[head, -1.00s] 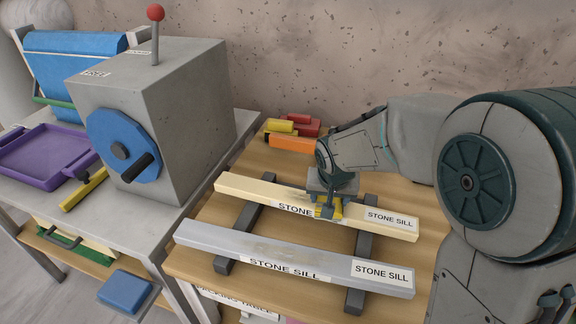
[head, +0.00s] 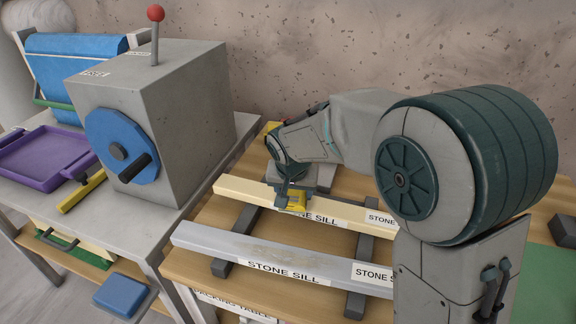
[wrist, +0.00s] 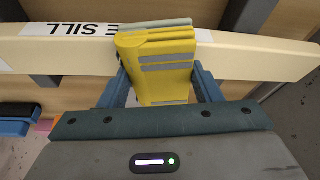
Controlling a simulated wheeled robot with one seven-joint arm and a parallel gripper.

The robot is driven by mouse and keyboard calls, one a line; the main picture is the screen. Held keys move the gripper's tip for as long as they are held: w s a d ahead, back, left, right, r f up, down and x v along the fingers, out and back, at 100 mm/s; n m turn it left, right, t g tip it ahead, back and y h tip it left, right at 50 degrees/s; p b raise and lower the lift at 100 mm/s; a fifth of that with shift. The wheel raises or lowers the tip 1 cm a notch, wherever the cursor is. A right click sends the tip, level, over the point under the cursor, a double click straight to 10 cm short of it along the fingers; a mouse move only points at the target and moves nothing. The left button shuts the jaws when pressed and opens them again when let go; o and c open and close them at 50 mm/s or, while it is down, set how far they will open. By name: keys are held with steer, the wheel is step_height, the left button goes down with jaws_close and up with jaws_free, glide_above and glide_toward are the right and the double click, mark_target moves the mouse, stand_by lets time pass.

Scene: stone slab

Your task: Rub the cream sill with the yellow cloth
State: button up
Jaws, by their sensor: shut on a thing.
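The cream sill (head: 243,191) lies across two dark supports on the wooden table, behind a grey sill. It also crosses the wrist view (wrist: 250,55). My gripper (head: 291,199) is shut on the folded yellow cloth (wrist: 165,65), which has grey bands. In the head view the cloth (head: 294,203) is at the sill, left of its middle label. In the wrist view the cloth's far end overlaps the sill's face; whether it presses on it is hard to tell. My arm hides part of the sill's right end.
The grey sill (head: 205,240), with a brownish smear on top, lies parallel in front. A grey machine (head: 180,110) with a blue dial stands to the left. The wall (head: 330,50) is close behind. A green surface (head: 548,275) is at the right.

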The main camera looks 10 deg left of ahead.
steer(key=shift+a+r, duration=0.25)
steer(key=shift+a, duration=0.1)
step_height(320, 180, up, 3)
steer(key=shift+d+r+p, duration=0.1)
steer(key=shift+d+p, duration=0.05)
steer(key=shift+p, duration=0.8)
steer(key=shift+r+p, duration=1.35)
steer(key=shift+r, duration=0.85)
